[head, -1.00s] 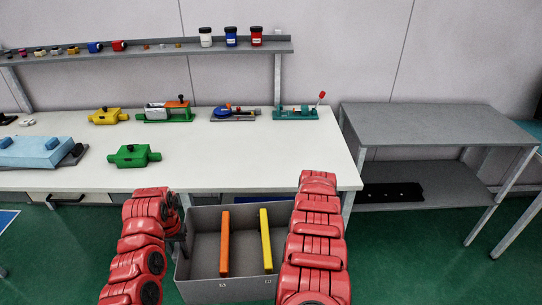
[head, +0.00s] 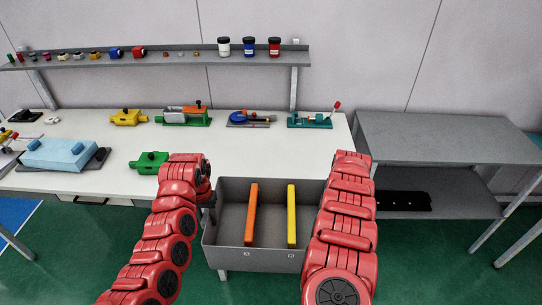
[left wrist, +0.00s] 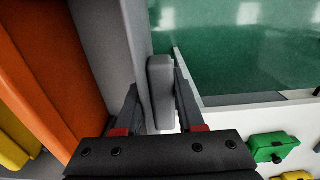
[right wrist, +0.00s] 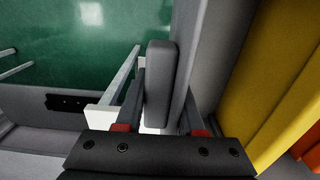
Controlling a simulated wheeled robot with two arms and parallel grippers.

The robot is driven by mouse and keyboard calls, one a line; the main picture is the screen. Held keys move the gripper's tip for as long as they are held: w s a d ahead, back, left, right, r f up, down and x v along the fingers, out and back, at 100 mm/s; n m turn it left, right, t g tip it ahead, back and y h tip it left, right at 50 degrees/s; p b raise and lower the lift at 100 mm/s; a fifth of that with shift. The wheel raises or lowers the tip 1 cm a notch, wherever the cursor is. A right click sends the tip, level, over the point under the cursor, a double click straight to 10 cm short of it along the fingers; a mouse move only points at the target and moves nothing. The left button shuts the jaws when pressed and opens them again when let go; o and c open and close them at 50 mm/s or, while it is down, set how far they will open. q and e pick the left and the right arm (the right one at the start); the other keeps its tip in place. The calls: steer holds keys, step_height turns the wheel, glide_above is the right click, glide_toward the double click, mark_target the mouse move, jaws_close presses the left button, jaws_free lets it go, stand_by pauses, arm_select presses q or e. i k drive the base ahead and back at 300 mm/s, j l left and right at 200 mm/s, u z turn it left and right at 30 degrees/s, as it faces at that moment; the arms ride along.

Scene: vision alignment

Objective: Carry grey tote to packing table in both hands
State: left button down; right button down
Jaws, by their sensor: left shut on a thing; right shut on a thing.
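The grey tote (head: 226,256) hangs between my two arms in the head view, in front of the white workbench. An orange bar (head: 250,215) and a yellow bar (head: 291,216) lie inside it. My left gripper (head: 207,208) is at the tote's left side. In the left wrist view its fingers (left wrist: 160,108) are shut on the tote's side handle (left wrist: 160,85). In the right wrist view my right gripper (right wrist: 160,108) is shut on the opposite handle (right wrist: 159,80); my right arm hides it in the head view. I cannot tell which table is the packing table.
The white workbench (head: 90,185) carries a green block (head: 150,162), a light blue block (head: 58,153) and several fixtures. A grey two-level table (head: 440,135) stands at the right, its top bare, with a black piece (head: 403,201) on its lower shelf. Green floor is open at the front.

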mark_target(271, 167)
steer(key=i, duration=1.25)
